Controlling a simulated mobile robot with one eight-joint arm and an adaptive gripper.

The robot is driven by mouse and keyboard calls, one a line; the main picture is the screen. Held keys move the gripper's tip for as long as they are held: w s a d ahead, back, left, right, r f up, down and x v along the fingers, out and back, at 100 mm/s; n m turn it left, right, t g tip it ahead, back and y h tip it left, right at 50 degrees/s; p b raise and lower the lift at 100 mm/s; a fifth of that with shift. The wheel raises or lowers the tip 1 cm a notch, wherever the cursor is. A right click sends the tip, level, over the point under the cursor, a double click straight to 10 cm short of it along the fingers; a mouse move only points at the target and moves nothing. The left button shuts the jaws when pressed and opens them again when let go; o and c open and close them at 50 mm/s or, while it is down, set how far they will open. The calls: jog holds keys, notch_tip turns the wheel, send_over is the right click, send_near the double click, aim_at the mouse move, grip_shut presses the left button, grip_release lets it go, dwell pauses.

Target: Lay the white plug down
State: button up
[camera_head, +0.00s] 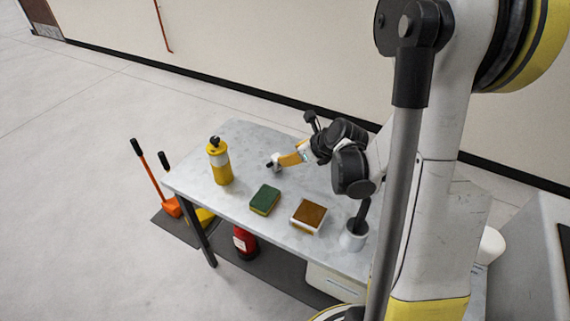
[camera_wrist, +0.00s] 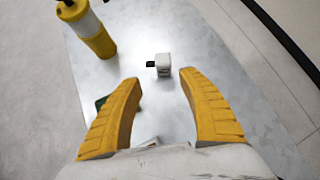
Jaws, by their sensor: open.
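The white plug (camera_wrist: 163,65) rests on the grey table (camera_wrist: 205,45), its dark end pointing left in the wrist view. The plug (camera_head: 276,158) also shows in the head view, close to the tips of my gripper (camera_head: 286,159). In the wrist view my gripper (camera_wrist: 158,79) has its two yellow fingers spread wide apart. The plug sits just beyond the gap between the fingertips, and neither finger visibly touches it. Nothing is held.
A yellow and white bottle (camera_head: 219,163) stands left of the plug. A green sponge (camera_head: 265,200), a box with a brown top (camera_head: 308,216) and a white cup (camera_head: 353,236) stand nearer the front. The tabletop around the plug is clear.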

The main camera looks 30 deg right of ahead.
jog(key=s+a+r+n, duration=0.7)
jog(key=s+n, duration=0.2)
jog(key=n, duration=0.7)
jog(key=s+a+r+n+g+h, duration=0.1)
jog(key=s+a+r+n, duration=0.6)
jog(key=n, duration=0.9)
jog(key=s, duration=0.3)
jog(key=shift+s+a+n+h, duration=0.15)
jog(key=shift+n+h, duration=0.15)
